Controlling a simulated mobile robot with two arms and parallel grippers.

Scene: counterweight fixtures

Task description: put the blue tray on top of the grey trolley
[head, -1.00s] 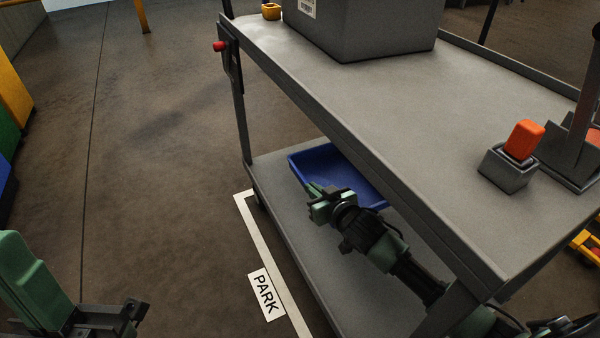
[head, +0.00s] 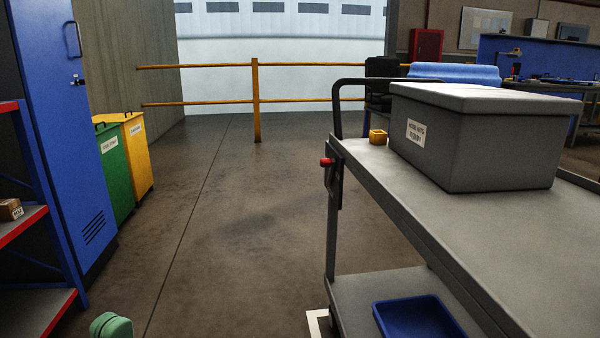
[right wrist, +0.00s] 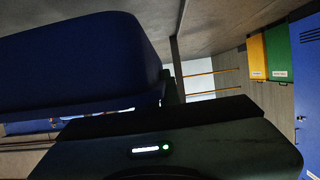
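The blue tray (head: 418,318) is at the lower shelf of the grey trolley (head: 500,235), cut off by the bottom edge of the head view. It also fills the upper left of the right wrist view (right wrist: 80,60), close against my dark right gripper body. The right fingertips are hidden there, so I cannot tell whether they grip the tray. The right gripper is outside the head view. Of my left arm only a green part (head: 110,325) shows at the bottom; its fingers are not visible. The trolley's upper deck is bare at its near part.
A grey lidded box (head: 480,140) and a small yellow holder (head: 378,137) stand at the deck's far end. A red-tipped fixture (head: 327,162) hangs on the corner post. Green (head: 115,175) and yellow (head: 137,155) bins and a blue cabinet stand left. The floor between is clear.

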